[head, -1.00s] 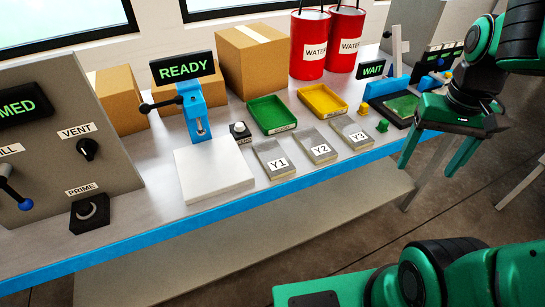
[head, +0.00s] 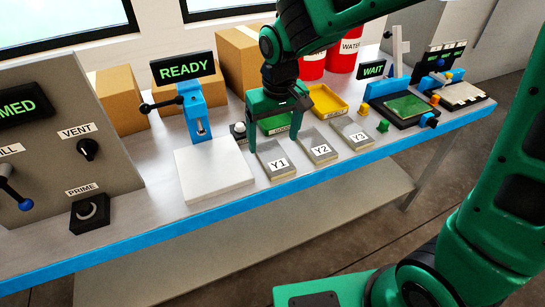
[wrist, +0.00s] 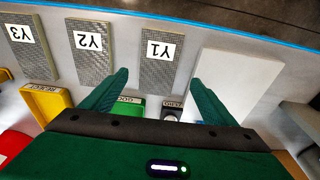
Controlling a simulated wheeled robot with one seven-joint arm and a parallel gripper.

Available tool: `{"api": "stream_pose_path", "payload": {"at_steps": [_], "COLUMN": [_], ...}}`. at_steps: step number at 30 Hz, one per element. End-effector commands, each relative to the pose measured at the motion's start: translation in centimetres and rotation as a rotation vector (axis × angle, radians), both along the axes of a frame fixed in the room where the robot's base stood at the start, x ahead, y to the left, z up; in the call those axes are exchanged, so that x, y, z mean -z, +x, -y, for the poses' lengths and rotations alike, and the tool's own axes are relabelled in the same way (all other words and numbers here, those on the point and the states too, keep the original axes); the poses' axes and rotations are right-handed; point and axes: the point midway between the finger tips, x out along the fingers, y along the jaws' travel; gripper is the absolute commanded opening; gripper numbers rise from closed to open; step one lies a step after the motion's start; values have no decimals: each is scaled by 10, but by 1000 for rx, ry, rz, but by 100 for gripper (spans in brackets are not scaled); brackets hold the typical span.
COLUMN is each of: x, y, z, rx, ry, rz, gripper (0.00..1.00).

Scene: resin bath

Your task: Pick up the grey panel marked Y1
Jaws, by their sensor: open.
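The grey panel marked Y1 (head: 280,161) lies flat on the bench, just right of a white slab. In the wrist view the Y1 panel (wrist: 160,62) lies ahead of the fingertips, label upside down. My gripper (head: 272,145) is open and empty, above the bench near the far end of Y1. In the wrist view my gripper's fingers (wrist: 160,80) are spread wider than Y1, with the panel between and beyond them. No contact with the panel shows. Panels Y2 (head: 320,148) and Y3 (head: 357,135) lie to its right in a row.
The white slab (head: 213,173) sits left of Y1. Behind the panels are a green tray (head: 275,122), partly hidden by my gripper, and a yellow tray (head: 328,100). A blue clamp (head: 194,112) stands behind the slab. The bench's blue front edge (head: 240,204) is near the panels.

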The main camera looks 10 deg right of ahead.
Motion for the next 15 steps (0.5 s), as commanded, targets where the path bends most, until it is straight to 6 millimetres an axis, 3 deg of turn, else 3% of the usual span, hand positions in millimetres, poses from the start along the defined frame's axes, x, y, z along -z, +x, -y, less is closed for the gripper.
{"api": "stream_pose_path", "payload": {"at_steps": [8,15], "x": [20,53], "y": [3,8], "z": [1,2], "rx": [1,0], "ry": [-1,-1], "rz": [-2,-2], "gripper": [80,80]}}
